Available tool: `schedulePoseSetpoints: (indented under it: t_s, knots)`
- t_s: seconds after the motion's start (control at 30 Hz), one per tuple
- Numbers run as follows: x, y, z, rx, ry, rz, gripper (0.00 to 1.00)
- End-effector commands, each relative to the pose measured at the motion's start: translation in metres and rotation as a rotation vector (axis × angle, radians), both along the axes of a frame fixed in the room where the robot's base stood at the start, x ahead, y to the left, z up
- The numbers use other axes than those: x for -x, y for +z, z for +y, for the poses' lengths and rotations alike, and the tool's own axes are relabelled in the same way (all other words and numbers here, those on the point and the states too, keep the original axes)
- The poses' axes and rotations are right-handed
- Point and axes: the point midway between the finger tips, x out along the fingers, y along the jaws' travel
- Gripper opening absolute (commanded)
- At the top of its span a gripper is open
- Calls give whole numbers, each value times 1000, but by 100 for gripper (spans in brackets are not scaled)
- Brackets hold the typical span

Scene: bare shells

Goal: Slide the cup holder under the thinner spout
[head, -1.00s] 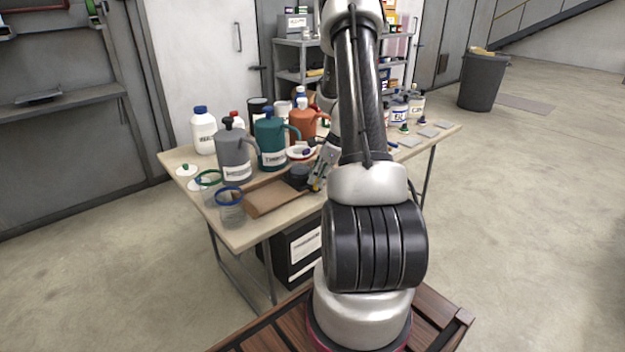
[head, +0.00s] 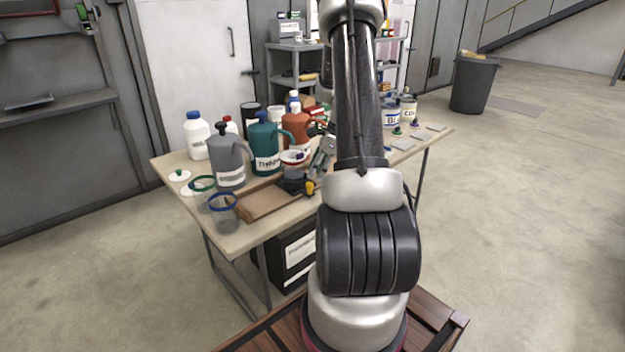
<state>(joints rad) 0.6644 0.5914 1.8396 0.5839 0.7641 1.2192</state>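A grey jug (head: 228,155), a teal jug (head: 265,142) and an orange jug (head: 296,128) stand in a row on the table. The teal jug's label seems to begin with "Thin"; the grey jug's label is unreadable. A small dark round piece, perhaps the cup holder (head: 291,186), sits at the right end of a brown tray (head: 268,205), in front of the teal and orange jugs. My gripper (head: 311,187) is low at its right side, with yellow at the tips. I cannot tell whether it touches or grips the piece. The spouts are not clear at this size.
Two clear cups with a green rim (head: 203,184) and a blue rim (head: 223,202) stand at the table's left front. White bottles (head: 196,136) stand behind. The tray's left part is bare.

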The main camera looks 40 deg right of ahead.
Motion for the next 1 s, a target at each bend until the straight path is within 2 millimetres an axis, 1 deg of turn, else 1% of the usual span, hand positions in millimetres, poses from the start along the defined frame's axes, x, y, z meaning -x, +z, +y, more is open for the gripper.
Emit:
schedulePoseSetpoints:
  t_s: [0.03, 0.2, 0.3, 0.4, 0.53, 1.0]
  knots:
    - [3, 12, -4, 3, -3, -3, 31]
    - [12, 44, -14, 3, -2, -2, 31]
    - [16, 56, -18, 1, -2, -1, 31]
    - [18, 64, -19, 0, -1, 0, 31]
    - [19, 66, -20, 0, -1, 1, 31]
    - [19, 66, -20, 0, 0, 0, 31]
